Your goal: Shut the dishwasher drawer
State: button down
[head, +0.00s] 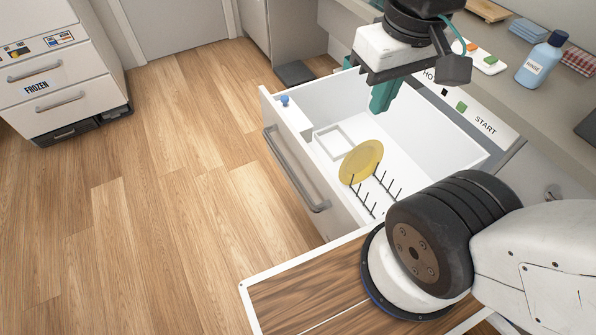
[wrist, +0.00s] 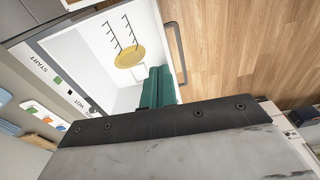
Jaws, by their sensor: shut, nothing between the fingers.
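The dishwasher drawer (head: 303,205) is pulled out from the counter, with its white inside showing and a grey bar handle (head: 296,172) on its front. A yellow plate (head: 361,161) stands in the dark pin rack inside it; the plate also shows in the wrist view (wrist: 130,59). My gripper (head: 380,104) has teal fingers pointing down. It is over the far part of the drawer, shut and empty. In the wrist view the fingers (wrist: 160,86) lie side by side, near the drawer's front wall and handle (wrist: 176,52). I cannot tell whether they touch the drawer.
A control strip with a START label (head: 485,123) runs along the counter edge. A blue bottle (head: 541,60) and a white tray (head: 484,58) stand on the counter. A freezer cabinet (head: 62,75) stands at the far left. The wooden floor (head: 170,190) before the drawer is clear.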

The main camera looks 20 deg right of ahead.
jog(key=w+a+f+n+g+h, duration=0.2)
jog(key=w+a+f+n, duration=0.15)
jog(key=f, duration=0.35)
jog(key=w+a+f+n+g+h, duration=0.2)
jog(key=w+f+n+g+h, duration=0.15)
jog(key=w+f, duration=0.2)
jog(key=n+t+h, duration=0.4)
jog(key=n+t, duration=0.1)
jog(key=n, duration=0.7)
send_near(305, 169)
jog(key=shift+y, duration=0.25)
jog(key=x, duration=0.6)
jog(key=shift+s+d+r, duration=0.1)
jog(key=shift+r, duration=0.05)
jog(key=shift+d, duration=0.1)
